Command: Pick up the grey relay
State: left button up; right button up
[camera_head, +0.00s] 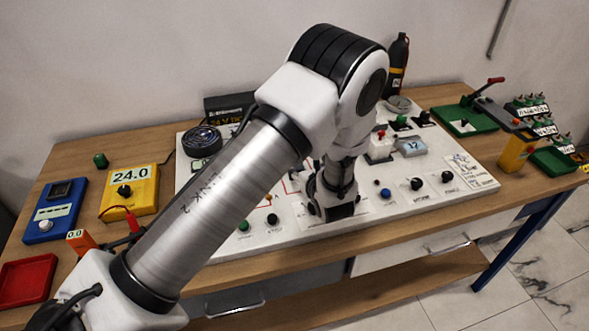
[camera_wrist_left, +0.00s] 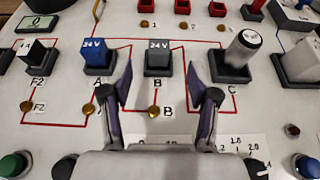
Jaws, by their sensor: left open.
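The grey relay (camera_wrist_left: 159,50), marked 24 V, stands in a black socket above the letter B on the white panel (camera_wrist_left: 45,140) in the left wrist view. My left gripper (camera_wrist_left: 158,82) is open, with its two dark fingers apart and nothing between them. The fingertips point toward the relay, one to each side of its line, and appear short of it. In the head view the left gripper (camera_head: 334,203) is low over the panel's middle. My arm hides the relay there. My right gripper is not in view.
A blue relay (camera_wrist_left: 96,52) stands left of the grey one, and a white cylinder (camera_wrist_left: 243,48) stands in the right socket. Knobs and buttons line the panel's front. A yellow supply box (camera_head: 129,192) and a red tray (camera_head: 27,279) are at left.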

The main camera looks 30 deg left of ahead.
pick_arm(q)
jog(key=p+x, duration=0.3)
jog(key=x, duration=0.4)
jog(key=shift+a+f, duration=0.25)
jog(key=shift+f, duration=0.05)
jog(key=shift+w+a+f, duration=0.2)
jog(key=shift+w+a, duration=0.05)
jog(key=shift+w+a+f, duration=0.15)
jog(key=shift+f, duration=0.05)
grip_shut()
